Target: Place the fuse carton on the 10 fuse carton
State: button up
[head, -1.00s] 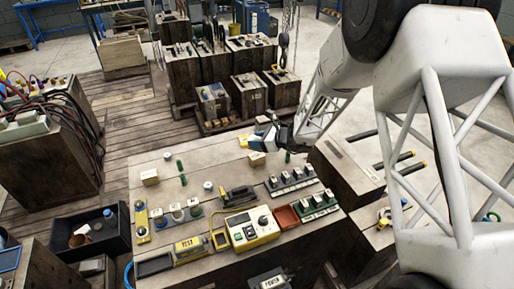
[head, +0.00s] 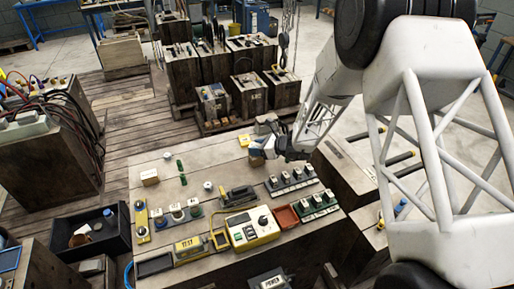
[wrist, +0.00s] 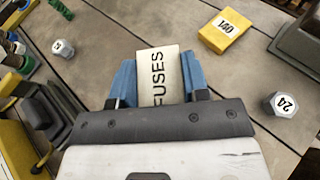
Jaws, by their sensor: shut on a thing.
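My gripper (wrist: 158,88) is shut on a pale carton marked FUSES (wrist: 158,68), with a blue finger on each side. In the head view the same carton (head: 257,161) is at the gripper's tip (head: 264,148), at or just above the bench top; I cannot tell if it touches. A yellow carton with a white number label (wrist: 227,31) stands apart, up and right in the wrist view. Its number is hard to read, 10 or 140. It also seems to show in the head view (head: 244,140), beyond the gripper.
Another carton (head: 149,177) stands at the bench's left. A yellow meter (head: 250,229) and switches (head: 292,180) crowd the near side.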

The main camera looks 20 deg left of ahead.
jog(key=shift+f, duration=0.1)
jog(key=o, duration=1)
jog(key=shift+o, duration=0.2)
jog(key=shift+d+r, duration=0.15)
jog(key=shift+r, duration=0.05)
jog(key=v, duration=1.1)
jog(key=shift+d, duration=0.4)
jog(key=shift+r, duration=0.1)
